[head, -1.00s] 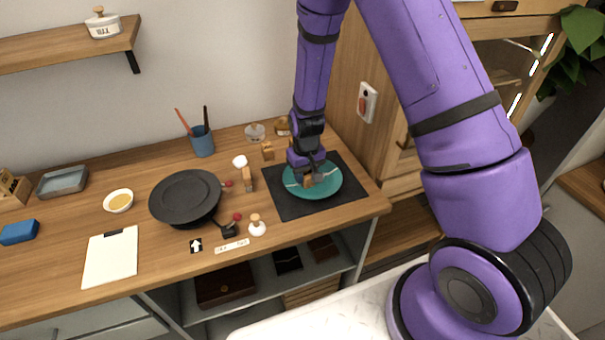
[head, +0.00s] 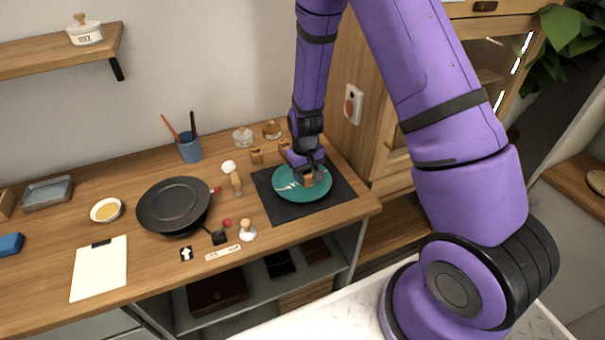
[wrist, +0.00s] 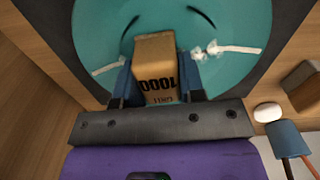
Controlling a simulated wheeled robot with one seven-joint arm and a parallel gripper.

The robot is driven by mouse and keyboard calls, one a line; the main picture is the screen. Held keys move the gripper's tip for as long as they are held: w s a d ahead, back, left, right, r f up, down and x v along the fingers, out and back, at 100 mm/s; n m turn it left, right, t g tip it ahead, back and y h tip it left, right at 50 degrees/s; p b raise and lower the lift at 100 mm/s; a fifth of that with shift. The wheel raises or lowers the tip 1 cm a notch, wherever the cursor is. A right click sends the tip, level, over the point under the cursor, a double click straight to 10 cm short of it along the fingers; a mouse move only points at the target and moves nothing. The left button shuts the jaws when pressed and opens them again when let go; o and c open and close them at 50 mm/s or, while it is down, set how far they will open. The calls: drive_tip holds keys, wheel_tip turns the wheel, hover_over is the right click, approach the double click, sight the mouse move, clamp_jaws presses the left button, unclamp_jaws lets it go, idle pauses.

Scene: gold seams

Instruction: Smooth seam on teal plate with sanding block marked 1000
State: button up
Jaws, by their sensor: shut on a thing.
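The teal plate (head: 290,193) lies on a dark mat (head: 338,196) near the counter's right end. Pale seam pieces (head: 286,186) cross it on the left in the head view. In the wrist view the plate (wrist: 240,80) shows a whitish, uneven seam (wrist: 226,49) on the right and a smoother pale strip (wrist: 106,68) on the left. The block (head: 308,181) is over the plate, between the seam parts. Whether it touches the surface is hard to tell.
Other tan blocks (head: 256,156) stand behind the mat. A wooden-handled tool (head: 236,183), a black pan-like dish (head: 174,205) and a white-based stamp-like piece (head: 247,231) stand left of it. A blue cup with sticks (head: 189,148) is at the back. The cabinet borders the right.

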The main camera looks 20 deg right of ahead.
drive_tip(key=shift+w+d+f, duration=0.1)
drive_tip(key=shift+w+d, duration=0.4)
drive_tip(key=shift+s+d, duration=0.4)
drive_tip(key=shift+d, duration=0.4)
drive_tip(key=shift+w+a, duration=0.1)
drive_tip(key=shift+w, duration=0.35)
drive_tip(key=shift+s, duration=0.45)
drive_tip(key=shift+w, duration=0.3)
drive_tip(key=shift+s, duration=0.2)
drive_tip(key=shift+w, duration=0.25)
drive_tip(key=shift+s, duration=0.75)
drive_tip(key=shift+w+a, duration=0.55)
drive_tip(key=shift+a, duration=0.2)
